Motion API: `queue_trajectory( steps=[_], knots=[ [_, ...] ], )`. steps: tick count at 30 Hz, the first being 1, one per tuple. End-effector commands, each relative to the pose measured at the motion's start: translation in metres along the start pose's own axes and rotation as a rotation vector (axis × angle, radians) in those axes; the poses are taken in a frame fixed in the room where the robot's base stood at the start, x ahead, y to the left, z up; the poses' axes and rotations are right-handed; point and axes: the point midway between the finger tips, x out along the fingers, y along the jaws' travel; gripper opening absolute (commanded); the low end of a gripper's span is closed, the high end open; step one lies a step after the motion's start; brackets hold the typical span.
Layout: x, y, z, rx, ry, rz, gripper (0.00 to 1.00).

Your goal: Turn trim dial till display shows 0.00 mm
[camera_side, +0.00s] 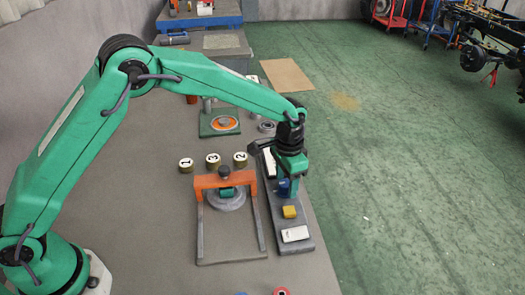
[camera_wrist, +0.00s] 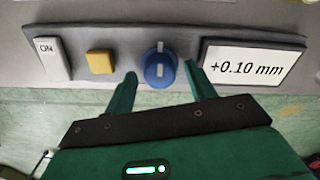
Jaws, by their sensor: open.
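The blue trim dial (camera_wrist: 159,72) sits on the grey control panel (camera_wrist: 122,65), its white mark pointing up in the wrist view. The display (camera_wrist: 250,66) to its right reads +0.10 mm. My gripper (camera_wrist: 160,71) is open, with one finger on each side of the dial in that view and a gap to it on both sides. I cannot tell how far the fingertips are above the panel. In the side view, my gripper (camera_side: 290,170) is over the dial (camera_side: 286,189), and the display (camera_side: 271,164) is partly hidden behind it.
A yellow button (camera_wrist: 100,62) and a white ON switch (camera_wrist: 48,60) are left of the dial in the wrist view. In the side view, an orange-and-grey frame (camera_side: 211,181) stands left of the panel, with several numbered discs (camera_side: 213,160) behind it. Green floor (camera_side: 400,170) lies right.

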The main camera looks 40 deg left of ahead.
Motion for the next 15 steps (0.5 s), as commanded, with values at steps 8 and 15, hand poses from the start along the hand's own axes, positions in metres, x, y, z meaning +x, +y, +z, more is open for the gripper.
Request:
queue_trajectory(
  steps=[8, 15],
  knots=[
    [0.0009, 0.0, 0.0, 0.0, 0.0, 0.0, 0.53],
    [0.0008, 0.0, 0.0, 0.0, 0.0, 0.0, 0.1]
  ],
)
